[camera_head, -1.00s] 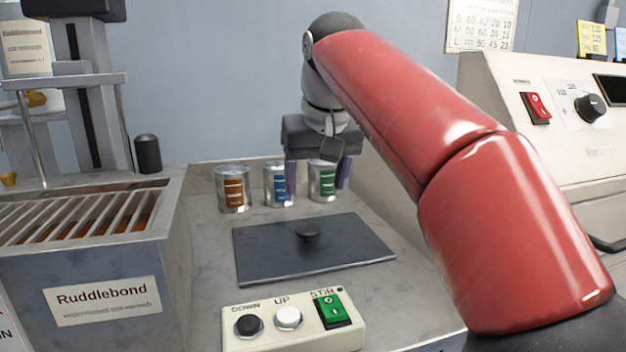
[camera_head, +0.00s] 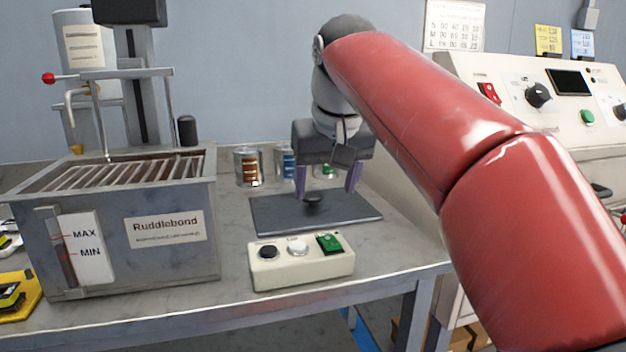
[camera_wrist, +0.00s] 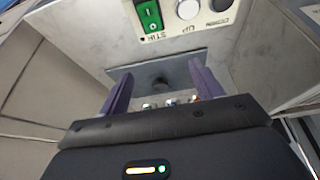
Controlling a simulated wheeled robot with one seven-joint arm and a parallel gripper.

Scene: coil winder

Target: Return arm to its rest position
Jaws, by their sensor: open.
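My gripper (camera_head: 328,181) is open and empty, with its two purple fingers pointing down over the dark flat plate (camera_head: 355,210) on the bench. The black knob (camera_head: 313,198) of the plate shows between the fingers in the head view; I cannot tell the height of the fingertips above it. In the wrist view the fingers (camera_wrist: 160,85) stand apart, with the knob (camera_wrist: 161,82) between and beyond them. My red arm reaches in from the right and hides part of the bench and the console.
Three cans, one with a brown label (camera_head: 248,167), stand behind the plate, partly behind my gripper. A button box (camera_head: 301,270) lies in front. The Ruddlebond tank (camera_head: 190,255) stands left. A cream console (camera_head: 520,110) stands right. A yellow item (camera_head: 22,297) is at far left.

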